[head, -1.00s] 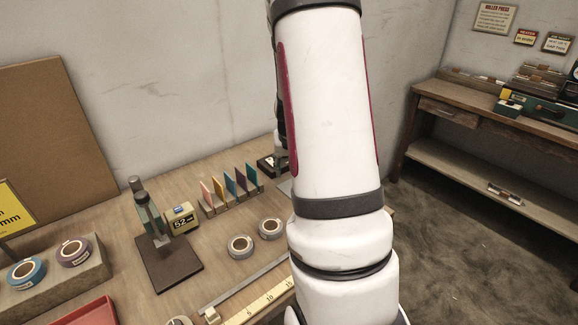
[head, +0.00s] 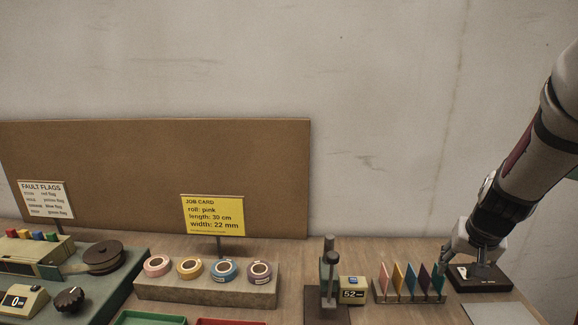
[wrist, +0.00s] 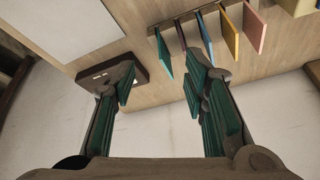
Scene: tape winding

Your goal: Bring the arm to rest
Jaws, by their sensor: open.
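My arm (head: 525,150) reaches down from the upper right of the head view. My gripper (head: 482,262) is low over the right part of the bench, just above or at a dark block (head: 480,285). The wrist view shows my gripper (wrist: 163,82) open, with green finger pads apart and nothing between them. The dark block shows behind the left finger (wrist: 110,80). I cannot tell whether a finger touches it.
A row of coloured cards (head: 410,280) stands just left of my gripper; it also shows in the wrist view (wrist: 228,35). Further left are a "52" display box (head: 352,290), a stand (head: 328,275) and several tape rolls (head: 223,270). A pale sheet (head: 503,314) lies in front.

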